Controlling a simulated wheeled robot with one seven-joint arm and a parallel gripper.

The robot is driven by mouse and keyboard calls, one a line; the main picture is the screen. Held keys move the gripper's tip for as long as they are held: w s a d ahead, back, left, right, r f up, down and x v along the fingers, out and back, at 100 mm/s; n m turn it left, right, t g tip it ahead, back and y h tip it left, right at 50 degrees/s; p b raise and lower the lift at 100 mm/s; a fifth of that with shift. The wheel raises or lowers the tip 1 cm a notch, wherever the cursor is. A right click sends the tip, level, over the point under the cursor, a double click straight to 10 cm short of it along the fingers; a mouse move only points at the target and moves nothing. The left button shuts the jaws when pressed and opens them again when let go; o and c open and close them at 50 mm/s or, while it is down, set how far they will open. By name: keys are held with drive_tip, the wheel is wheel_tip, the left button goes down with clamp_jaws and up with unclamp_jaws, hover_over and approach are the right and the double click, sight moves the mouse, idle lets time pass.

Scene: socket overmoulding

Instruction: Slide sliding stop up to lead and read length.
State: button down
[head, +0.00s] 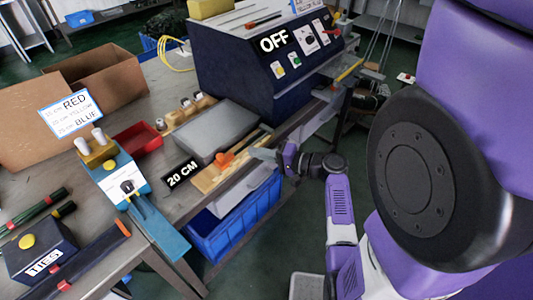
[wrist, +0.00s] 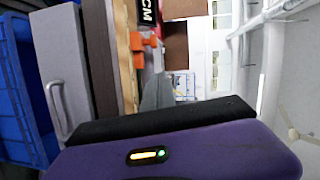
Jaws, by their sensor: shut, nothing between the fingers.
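The orange sliding stop (head: 225,158) sits on a wooden measuring board (head: 206,181) at the table's front edge, just right of a black "20 CM" display (head: 181,174). In the wrist view the orange stop (wrist: 145,45) stands on the edge of the pale wooden board (wrist: 126,62). My gripper (head: 262,153) is shut and empty, to the right of the stop in the head view. Its grey fingers (wrist: 158,92) show close to the stop in the wrist view; I cannot tell whether they touch it. I cannot make out the lead clearly.
A grey-lidded case (head: 222,130) lies behind the board. A dark blue machine (head: 270,60) marked "OFF" stands at the back. A blue crate (head: 232,222) is below the table edge. A blue-and-white device (head: 122,183) and a red tray (head: 138,139) are to the left.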

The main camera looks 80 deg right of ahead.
sight(237, 154)
drive_tip(key=shift+w+a+f+p, duration=0.2)
drive_tip(key=shift+w+p, duration=0.05)
drive_tip(key=shift+w, duration=0.95)
drive_tip(key=shift+w+a+f+p, duration=0.15)
drive_tip(key=shift+w+f+p, duration=0.1)
drive_tip(key=shift+w, duration=1)
drive_tip(key=shift+w+a+f+p, duration=0.2)
drive_tip(key=shift+w, duration=1)
drive_tip(key=w+a, duration=0.1)
drive_tip(key=a, duration=0.1)
drive_tip(key=w+a, duration=0.2)
drive_tip(key=a, duration=0.1)
drive_tip(key=w+a, duration=0.1)
drive_tip(key=a, duration=0.1)
drive_tip(key=shift+w+a, duration=0.35)
